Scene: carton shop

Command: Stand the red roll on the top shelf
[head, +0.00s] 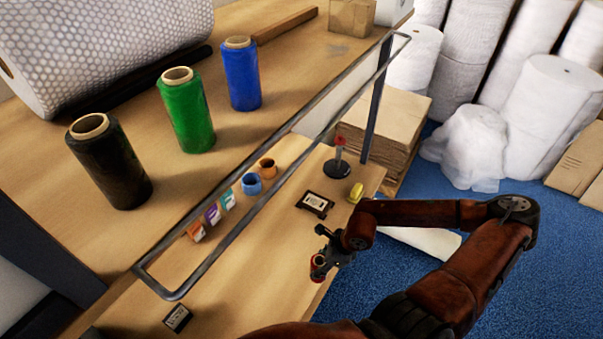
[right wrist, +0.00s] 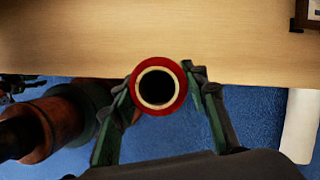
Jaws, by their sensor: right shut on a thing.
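The red roll (right wrist: 158,65) is between the fingers of my right gripper (right wrist: 160,92) in the right wrist view, seen end-on with its pale core facing the camera. In the head view the right gripper (head: 321,262) is shut on the red roll (head: 318,273), which is small and mostly hidden, near the lower table's front edge. The top shelf (head: 300,68) is the wooden upper board. On it stand a black roll (head: 110,165), a green roll (head: 188,115) and a blue roll (head: 241,78), all upright. My left gripper is not in view.
A metal rail (head: 270,215) runs along the shelf's front. A bubble-wrap roll (head: 100,45) lies at the back left. The lower table (head: 255,270) holds small boxes, tape rolls, a framed black item (head: 315,204) and a red-topped stand (head: 338,165). Bare shelf lies right of the blue roll.

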